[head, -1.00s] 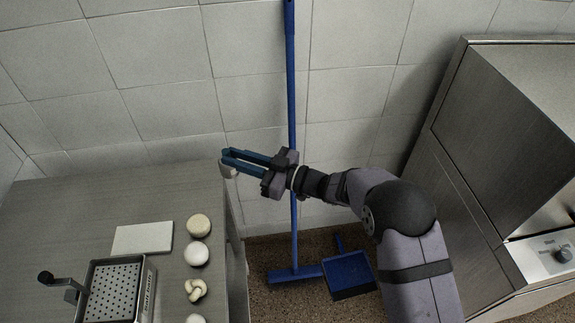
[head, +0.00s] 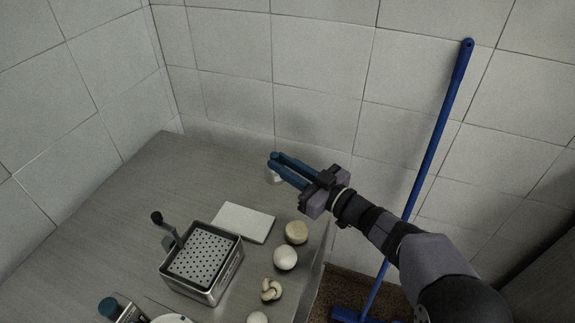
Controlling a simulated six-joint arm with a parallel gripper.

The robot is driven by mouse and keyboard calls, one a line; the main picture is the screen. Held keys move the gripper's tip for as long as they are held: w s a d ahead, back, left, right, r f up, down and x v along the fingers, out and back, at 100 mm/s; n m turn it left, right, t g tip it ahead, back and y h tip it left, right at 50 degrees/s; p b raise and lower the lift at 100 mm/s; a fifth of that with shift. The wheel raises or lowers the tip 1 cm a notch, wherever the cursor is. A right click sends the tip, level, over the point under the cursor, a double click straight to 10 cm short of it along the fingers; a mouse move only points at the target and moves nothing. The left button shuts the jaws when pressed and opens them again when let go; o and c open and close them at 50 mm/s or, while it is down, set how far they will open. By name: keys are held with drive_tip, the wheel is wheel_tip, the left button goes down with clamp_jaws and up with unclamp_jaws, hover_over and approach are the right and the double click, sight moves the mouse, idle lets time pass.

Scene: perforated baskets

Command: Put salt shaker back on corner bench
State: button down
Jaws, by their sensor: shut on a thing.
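My gripper (head: 272,161) has blue fingers and is over the back right part of the grey metal bench (head: 165,165). It is shut on a small pale object, the salt shaker (head: 273,177), which shows just below the fingertips. Most of the shaker is hidden by the fingers. I cannot tell whether its base touches the bench top.
On the bench are a perforated metal basket (head: 232,268), a white board (head: 244,222), a beige round item (head: 296,232), a white ball (head: 285,258) and a knotted item (head: 271,289). A blue broom (head: 437,135) leans on the wall. The back left bench top is clear.

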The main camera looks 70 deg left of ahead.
drive_tip(key=shift+f+b, duration=3)
drive_tip(key=shift+f, duration=1.25)
drive_tip(key=shift+f+b, duration=0.35)
drive_tip(key=shift+f, duration=0.25)
drive_tip(key=c, duration=1.6)
unclamp_jaws()
drive_tip(key=shift+r+p, duration=2.95)
drive_tip(key=shift+r, duration=1.05)
